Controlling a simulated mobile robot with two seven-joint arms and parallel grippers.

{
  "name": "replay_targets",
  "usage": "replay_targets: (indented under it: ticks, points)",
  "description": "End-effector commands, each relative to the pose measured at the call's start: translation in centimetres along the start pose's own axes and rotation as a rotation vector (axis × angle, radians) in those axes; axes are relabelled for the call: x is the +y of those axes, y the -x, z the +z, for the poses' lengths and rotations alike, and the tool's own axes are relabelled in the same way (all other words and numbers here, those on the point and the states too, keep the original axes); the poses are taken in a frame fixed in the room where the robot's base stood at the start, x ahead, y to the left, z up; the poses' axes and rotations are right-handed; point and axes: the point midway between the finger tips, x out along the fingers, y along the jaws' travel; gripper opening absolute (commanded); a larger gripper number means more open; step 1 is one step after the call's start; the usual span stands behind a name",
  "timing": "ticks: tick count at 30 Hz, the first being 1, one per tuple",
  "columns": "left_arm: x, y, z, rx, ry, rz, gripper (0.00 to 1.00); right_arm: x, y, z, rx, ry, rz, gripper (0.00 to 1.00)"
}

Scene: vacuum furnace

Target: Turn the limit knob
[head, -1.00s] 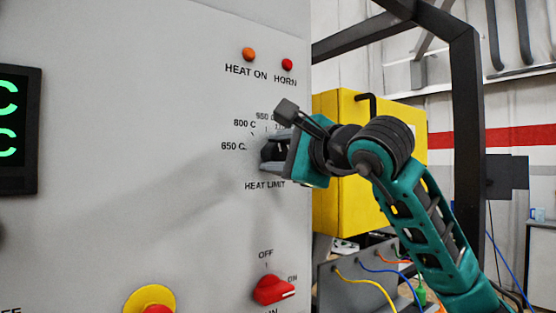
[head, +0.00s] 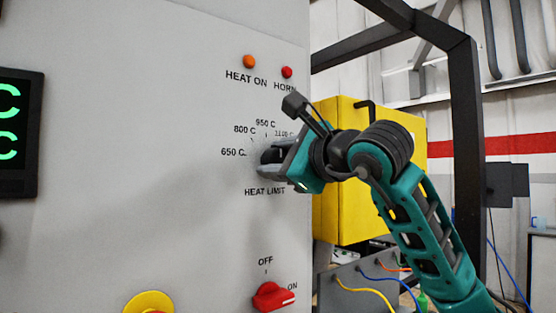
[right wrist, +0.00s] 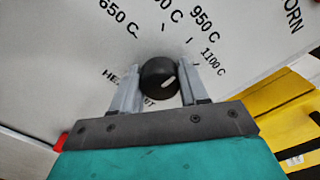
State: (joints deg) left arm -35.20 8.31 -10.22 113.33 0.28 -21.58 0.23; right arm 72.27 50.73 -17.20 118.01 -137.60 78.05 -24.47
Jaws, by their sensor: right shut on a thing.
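The black round limit knob (right wrist: 158,78) shows in the right wrist view between the two grey fingers of my right gripper (right wrist: 160,87). The fingers are shut on its sides. A white mark on the knob slants toward the upper right, roughly toward the 1100 C label (right wrist: 213,60). In the head view, my right gripper (head: 272,160) reaches the panel from the right above the HEAT LIMIT label (head: 265,192) and mostly hides the knob. The 650 C, 800 C and 950 C labels curve around it. My left gripper is not in view.
The grey panel (head: 150,110) carries an orange HEAT ON lamp (head: 249,62), a red HORN lamp (head: 287,72) and a red OFF/ON switch (head: 273,297) below. A yellow box (head: 345,215) and a dark frame post (head: 466,150) stand to the right.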

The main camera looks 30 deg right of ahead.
Motion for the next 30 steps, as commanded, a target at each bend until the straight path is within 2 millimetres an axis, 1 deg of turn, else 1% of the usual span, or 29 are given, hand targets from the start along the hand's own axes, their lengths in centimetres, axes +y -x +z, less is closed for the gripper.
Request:
replay_targets:
  ticks: [1,2,9,16,20,23,30]
  points:
    - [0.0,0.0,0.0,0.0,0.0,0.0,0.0,0.0,0.0,0.0,0.0,0.0,0.001,0.13]
    - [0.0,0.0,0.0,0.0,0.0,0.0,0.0,0.0,0.0,0.0,0.0,0.0,0.001,0.47]
    - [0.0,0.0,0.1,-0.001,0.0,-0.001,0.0,0.0,0.0,0.0,0.0,0.001,0.001,0.69]
    - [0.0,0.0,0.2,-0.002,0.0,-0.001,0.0,0.0,0.1,0.0,0.0,0.001,0.0,0.69]
    - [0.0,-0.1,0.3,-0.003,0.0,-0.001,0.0,0.0,0.9,0.0,-0.001,0.002,-0.003,0.69]
    - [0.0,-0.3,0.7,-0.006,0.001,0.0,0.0,0.0,2.5,-0.1,0.0,0.003,-0.004,0.69]
    - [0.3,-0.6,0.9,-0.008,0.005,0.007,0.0,0.0,7.9,-0.1,0.001,0.004,-0.006,0.69]
